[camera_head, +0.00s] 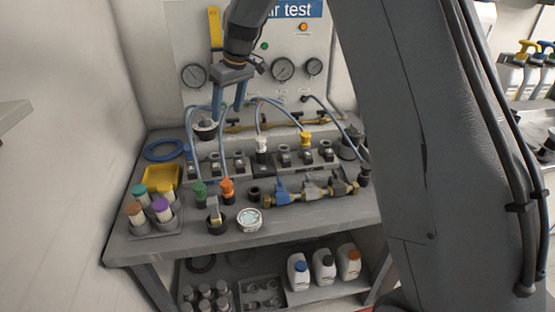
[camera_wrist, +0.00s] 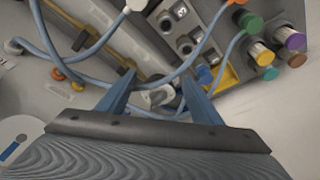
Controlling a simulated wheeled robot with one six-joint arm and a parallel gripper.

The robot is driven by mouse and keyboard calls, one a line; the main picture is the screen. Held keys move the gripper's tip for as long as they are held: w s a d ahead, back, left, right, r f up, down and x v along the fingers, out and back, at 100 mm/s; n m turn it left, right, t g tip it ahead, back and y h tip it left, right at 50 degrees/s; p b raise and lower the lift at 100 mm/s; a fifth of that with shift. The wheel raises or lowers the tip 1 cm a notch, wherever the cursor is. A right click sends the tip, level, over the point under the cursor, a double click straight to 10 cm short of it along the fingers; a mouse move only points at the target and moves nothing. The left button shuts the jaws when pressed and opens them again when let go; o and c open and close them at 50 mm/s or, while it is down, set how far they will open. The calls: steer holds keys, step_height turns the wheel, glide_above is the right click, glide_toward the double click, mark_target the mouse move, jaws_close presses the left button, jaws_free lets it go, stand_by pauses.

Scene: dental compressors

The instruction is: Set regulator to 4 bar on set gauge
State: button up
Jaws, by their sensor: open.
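My gripper (camera_head: 229,108) is open and empty in front of the grey wall panel, fingers pointing down over the back of the bench. In the wrist view, a pale grey and dark fitting (camera_wrist: 158,96) shows between and beyond the fingertips (camera_wrist: 155,88); I cannot tell if they touch it. A dark round-topped unit (camera_head: 205,128), perhaps the regulator, stands just below left of the fingers. The panel carries round gauges: a left one (camera_head: 194,76), a middle one (camera_head: 283,69) and a small right one (camera_head: 314,66). Their readings and labels are too small to read.
Blue hoses (camera_head: 259,125) loop from the panel to the bench fittings close around my gripper. A yellow tray (camera_head: 162,178) and coloured-cap filters (camera_head: 161,209) stand at the left. Brass-and-blue valves (camera_head: 312,191) lie along the front right. The bench's front left (camera_head: 150,246) is clear.

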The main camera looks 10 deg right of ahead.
steer(key=s+d+f+m, duration=0.1)
steer(key=s+d+f, duration=0.1)
steer(key=s, duration=0.4)
steer(key=s+d+f+m+g+h+b, duration=0.1)
steer(key=s+d+f+m, duration=0.1)
steer(key=s+d, duration=0.3)
steer(key=s+d+f+m, duration=0.1)
steer(key=s+d+f, duration=0.1)
steer(key=s, duration=0.7)
steer(key=shift+s+d+f+m+h+b, duration=0.2)
steer(key=shift+d+f+m+h+b, duration=0.15)
steer(key=shift+d, duration=0.45)
steer(key=shift+r, duration=0.1)
